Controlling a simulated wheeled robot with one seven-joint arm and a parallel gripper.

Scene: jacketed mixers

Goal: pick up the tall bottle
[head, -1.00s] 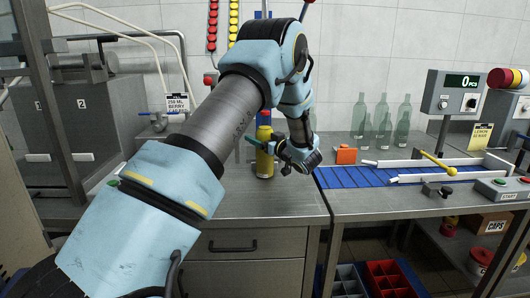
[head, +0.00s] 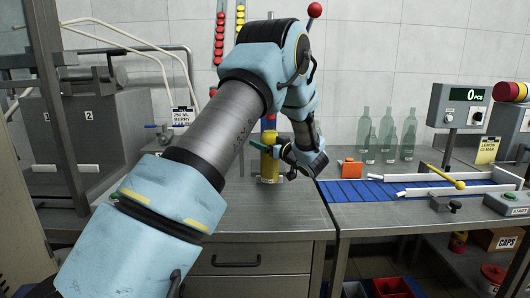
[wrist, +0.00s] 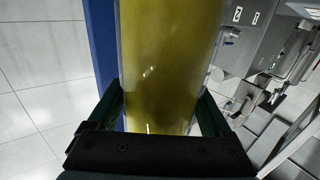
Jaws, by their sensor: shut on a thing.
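The tall bottle (head: 269,169) is filled with yellow and stands upright over the left steel counter, beside the end of the blue conveyor. My gripper (head: 272,150) reaches it from the right, with its green fingers on either side of the body. In the wrist view the clear-walled yellow bottle (wrist: 168,65) fills the middle, between the fingers of my gripper (wrist: 163,112). The gripper is shut on it. The bottle's top and base are outside the wrist view. In the head view I cannot tell clearly whether its base touches the counter.
An orange block (head: 351,168) sits by the blue conveyor (head: 365,190), right of my gripper. Several empty green bottles (head: 387,138) stand behind it. A blue post (head: 269,124) rises close behind the held bottle. A grey machine (head: 95,135) stands left. The counter's front (head: 255,218) is clear.

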